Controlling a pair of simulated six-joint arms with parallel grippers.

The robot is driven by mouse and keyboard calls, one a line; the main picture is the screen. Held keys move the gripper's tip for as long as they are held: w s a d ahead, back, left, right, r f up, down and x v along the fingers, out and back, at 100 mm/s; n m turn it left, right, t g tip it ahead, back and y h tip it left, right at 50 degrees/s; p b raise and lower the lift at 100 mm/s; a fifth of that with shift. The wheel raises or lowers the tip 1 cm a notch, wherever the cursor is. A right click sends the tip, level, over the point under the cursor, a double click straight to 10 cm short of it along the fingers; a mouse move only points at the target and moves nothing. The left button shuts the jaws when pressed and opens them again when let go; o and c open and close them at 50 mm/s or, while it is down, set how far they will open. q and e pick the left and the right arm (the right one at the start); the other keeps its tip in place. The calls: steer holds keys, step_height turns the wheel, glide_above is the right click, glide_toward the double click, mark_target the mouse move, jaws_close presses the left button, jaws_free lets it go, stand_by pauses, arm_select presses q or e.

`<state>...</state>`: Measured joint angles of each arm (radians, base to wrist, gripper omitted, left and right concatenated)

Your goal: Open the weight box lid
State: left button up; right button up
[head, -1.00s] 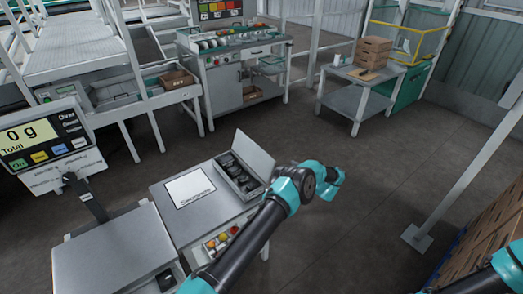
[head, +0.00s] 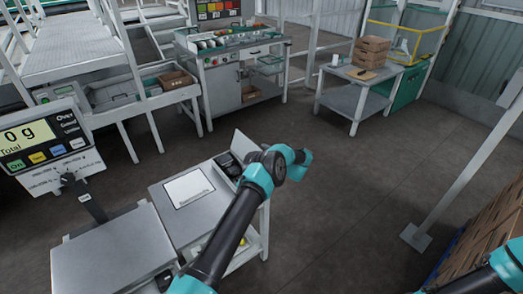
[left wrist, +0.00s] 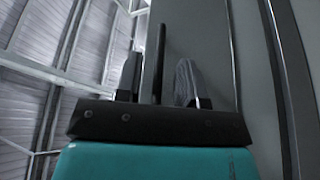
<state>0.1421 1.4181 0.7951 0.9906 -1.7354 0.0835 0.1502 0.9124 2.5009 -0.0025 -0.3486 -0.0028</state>
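The weight box (head: 225,168) stands on the bench beside the scale, with dark weights inside. Its light grey lid (head: 243,147) stands up along the box's far right side, so the box is open at the top. My left arm covers the near right part of the box and lid. My left gripper (left wrist: 158,72) shows in the left wrist view with its two fingers apart. A thin dark bar stands between or behind them; I cannot tell whether they touch it. In the head view these fingertips are hidden behind the wrist. My right gripper is out of view.
A white sheet (head: 188,188) lies left of the box. The scale's steel platform (head: 112,248) and its display (head: 42,133), reading 0 g, are further left. Stacked cartons (head: 490,235) stand at the right. The floor right of the bench is clear.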

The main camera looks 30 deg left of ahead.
arm_select(q)
steer(key=shift+w+a+r, duration=0.1)
steer(key=shift+a+r, duration=0.05)
steer(key=shift+a, duration=0.55)
steer(key=shift+c, duration=0.4)
jaws_close()
